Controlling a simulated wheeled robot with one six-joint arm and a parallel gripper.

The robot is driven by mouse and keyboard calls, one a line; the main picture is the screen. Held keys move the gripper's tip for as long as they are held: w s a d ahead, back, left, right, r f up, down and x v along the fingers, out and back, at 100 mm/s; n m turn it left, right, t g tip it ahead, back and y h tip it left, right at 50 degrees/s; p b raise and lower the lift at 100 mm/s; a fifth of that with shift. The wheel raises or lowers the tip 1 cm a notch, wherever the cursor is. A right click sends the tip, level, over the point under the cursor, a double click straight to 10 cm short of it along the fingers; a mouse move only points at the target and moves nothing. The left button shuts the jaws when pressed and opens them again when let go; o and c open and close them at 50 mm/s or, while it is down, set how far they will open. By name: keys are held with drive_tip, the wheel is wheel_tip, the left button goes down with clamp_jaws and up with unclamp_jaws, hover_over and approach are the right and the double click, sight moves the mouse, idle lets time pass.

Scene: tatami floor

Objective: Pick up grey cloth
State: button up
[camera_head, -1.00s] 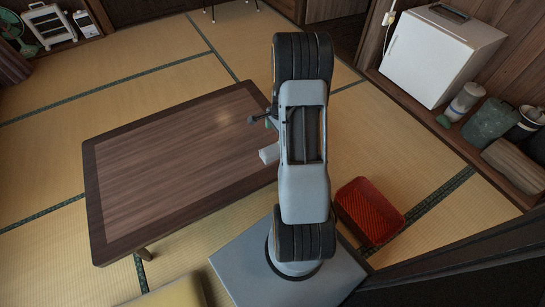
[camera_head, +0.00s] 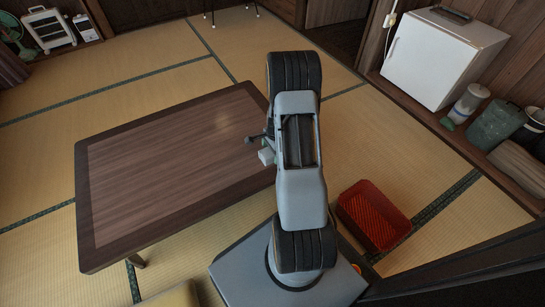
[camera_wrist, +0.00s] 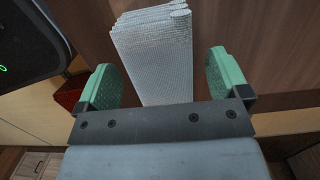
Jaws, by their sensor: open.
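The grey cloth (camera_wrist: 153,55) is a folded, layered pale grey bundle with a woven texture, lying on the brown wooden table (camera_head: 150,150). In the wrist view it lies between the two green fingers of my gripper (camera_wrist: 165,80), with a gap to each finger. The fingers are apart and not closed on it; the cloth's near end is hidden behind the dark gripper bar. In the head view a pale bit of the cloth (camera_head: 266,157) shows at the table's right edge, beside my arm. My arm hides most of the gripper there.
A red basket (camera_head: 374,216) sits on the tatami right of my arm. A white fridge (camera_head: 440,58) and several containers, including a grey-green bucket (camera_head: 494,125), stand along the right wall. The tabletop left of the cloth is bare. Open tatami lies behind the table.

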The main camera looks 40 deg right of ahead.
drive_tip(key=shift+f, duration=0.25)
drive_tip(key=c, duration=1.1)
drive_tip(key=shift+r, duration=0.1)
wheel_tip(320, 180, up, 4)
drive_tip(key=shift+f+p, duration=0.1)
drive_tip(key=shift+p, duration=1)
drive_tip(key=s+a+r+p, duration=0.1)
drive_tip(key=s+r+p, duration=0.1)
drive_tip(key=s+r, duration=0.1)
drive_tip(key=s+a+r+p, duration=0.2)
drive_tip(key=s+r, duration=0.1)
drive_tip(key=s, duration=0.2)
drive_tip(key=s+a+r+p, duration=0.2)
drive_tip(key=s+r, duration=0.1)
drive_tip(key=s, duration=0.2)
drive_tip(key=shift+a, duration=0.25)
